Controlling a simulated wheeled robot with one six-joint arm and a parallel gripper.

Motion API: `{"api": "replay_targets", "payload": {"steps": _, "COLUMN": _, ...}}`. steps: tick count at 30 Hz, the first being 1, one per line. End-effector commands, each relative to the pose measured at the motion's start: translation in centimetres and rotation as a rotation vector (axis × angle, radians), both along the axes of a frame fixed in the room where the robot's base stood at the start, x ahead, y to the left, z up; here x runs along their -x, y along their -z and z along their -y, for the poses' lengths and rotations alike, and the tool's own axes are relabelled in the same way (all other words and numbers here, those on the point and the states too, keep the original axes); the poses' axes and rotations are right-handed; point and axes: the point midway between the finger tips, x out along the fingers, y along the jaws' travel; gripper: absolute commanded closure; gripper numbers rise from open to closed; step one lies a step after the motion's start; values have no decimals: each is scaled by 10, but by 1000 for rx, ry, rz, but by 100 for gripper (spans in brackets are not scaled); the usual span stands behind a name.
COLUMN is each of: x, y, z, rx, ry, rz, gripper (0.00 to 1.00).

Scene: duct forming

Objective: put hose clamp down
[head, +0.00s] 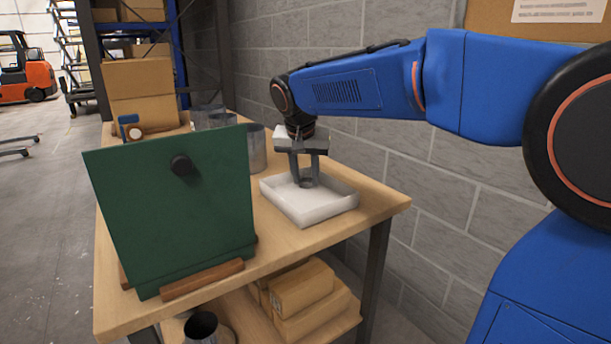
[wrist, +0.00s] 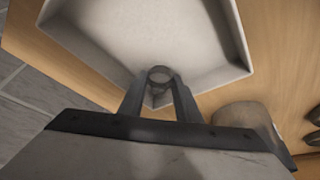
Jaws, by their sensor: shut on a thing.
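My gripper (head: 305,181) points down over a shallow white tray (head: 318,214) on the wooden table. It is shut on the hose clamp (head: 307,180), a small grey metal ring. In the wrist view the ring-shaped clamp (wrist: 160,76) sits between the fingertips of my gripper (wrist: 160,84), near one corner of the tray (wrist: 237,77). The clamp is inside the outline of the tray's walls. I cannot tell whether it touches the tray floor. The rest of the tray looks empty.
A green panel (head: 170,215) with a black knob stands on the table left of the tray. Metal cylinders (head: 256,148) and cardboard boxes (head: 140,85) stand behind it. A grey block wall (head: 440,175) runs close along the right side. More boxes (head: 305,290) lie on the lower shelf.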

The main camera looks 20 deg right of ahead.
Motion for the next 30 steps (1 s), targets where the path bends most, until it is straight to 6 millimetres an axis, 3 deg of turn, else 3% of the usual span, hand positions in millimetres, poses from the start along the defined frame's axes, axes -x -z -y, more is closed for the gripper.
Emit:
{"api": "replay_targets", "payload": {"steps": 8, "x": 0, "y": 2, "z": 0, "rx": 0, "ry": 0, "rz": 0, "gripper": 91}}
{"api": "replay_targets", "payload": {"steps": 9, "x": 0, "y": 2, "z": 0, "rx": 0, "ry": 0, "rz": 0, "gripper": 65}}
{"api": "replay_targets", "payload": {"steps": 10, "x": 0, "y": 2, "z": 0, "rx": 0, "ry": 0, "rz": 0, "gripper": 62}}
{"api": "replay_targets", "payload": {"steps": 22, "x": 1, "y": -5, "z": -1, "rx": -1, "ry": -1, "rz": 3, "gripper": 62}}
{"api": "replay_targets", "payload": {"steps": 30, "x": 15, "y": -44, "z": -9, "rx": -1, "ry": -1, "rz": 4, "gripper": 62}}
